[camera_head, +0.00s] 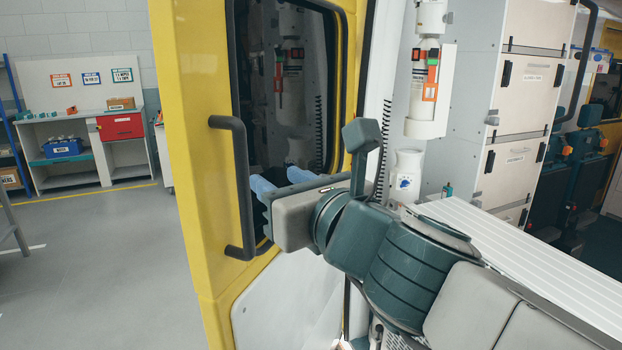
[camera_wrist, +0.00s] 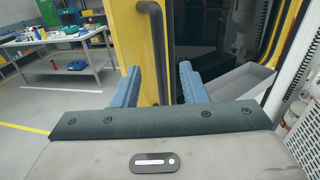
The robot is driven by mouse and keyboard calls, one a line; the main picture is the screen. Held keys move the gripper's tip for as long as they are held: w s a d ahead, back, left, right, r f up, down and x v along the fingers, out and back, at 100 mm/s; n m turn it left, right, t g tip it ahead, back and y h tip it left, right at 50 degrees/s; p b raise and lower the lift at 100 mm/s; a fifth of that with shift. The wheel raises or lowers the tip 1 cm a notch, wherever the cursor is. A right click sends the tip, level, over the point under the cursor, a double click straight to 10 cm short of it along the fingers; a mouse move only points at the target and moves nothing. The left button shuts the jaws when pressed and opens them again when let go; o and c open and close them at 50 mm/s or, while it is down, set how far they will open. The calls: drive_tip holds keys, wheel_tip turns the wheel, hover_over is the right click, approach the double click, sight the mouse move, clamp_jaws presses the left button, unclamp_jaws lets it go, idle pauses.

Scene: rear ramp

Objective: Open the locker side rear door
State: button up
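The yellow rear door (camera_head: 187,170) stands in the middle of the head view, with a dark window (camera_head: 285,90). My gripper (camera_head: 276,180) has blue fingers and is open and empty, just right of the handle in the head view. In the wrist view, the handle lies between the two spread fingers (camera_wrist: 157,75); I cannot tell whether they reach around it.
White lockers (camera_head: 525,70) and a pale ribbed surface (camera_head: 520,255) are on the right. A workbench with a red drawer (camera_head: 120,127) stands far left. A table (camera_wrist: 65,60) with items is left in the wrist view. The grey floor (camera_head: 90,270) left of the door is clear.

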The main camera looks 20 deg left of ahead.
drive_tip(key=shift+s+d, duration=0.3)
drive_tip(key=shift+d, duration=0.15)
